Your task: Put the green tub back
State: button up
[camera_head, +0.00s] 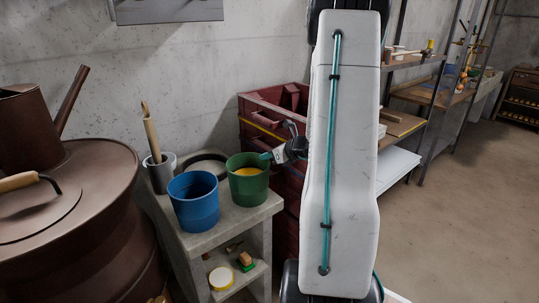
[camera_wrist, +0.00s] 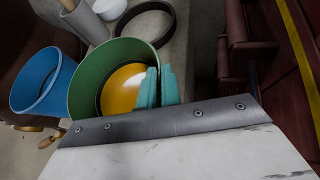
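The green tub (camera_head: 248,188) has a yellow-orange surface inside and is at the right end of the grey stand's top (camera_head: 232,219), right of the blue tub (camera_head: 195,205). It looks upright; I cannot tell whether its base touches the stand. My gripper (camera_head: 268,156) reaches its right rim from the right. In the wrist view, my gripper's teal fingers (camera_wrist: 157,88) are close together on either side of the green tub's wall (camera_wrist: 88,88), one inside and one outside. They look shut on it. The blue tub (camera_wrist: 38,85) is close beside the green one.
A grey cup with a wooden handle (camera_head: 160,172) and a dark ring (camera_head: 206,160) are behind the tubs. A large brown vessel (camera_head: 75,215) stands left. Red crates (camera_head: 270,115) are behind my arm. A yellow-lidded item (camera_head: 221,279) is on the lower shelf.

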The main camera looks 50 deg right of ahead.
jog(key=o, duration=0.3)
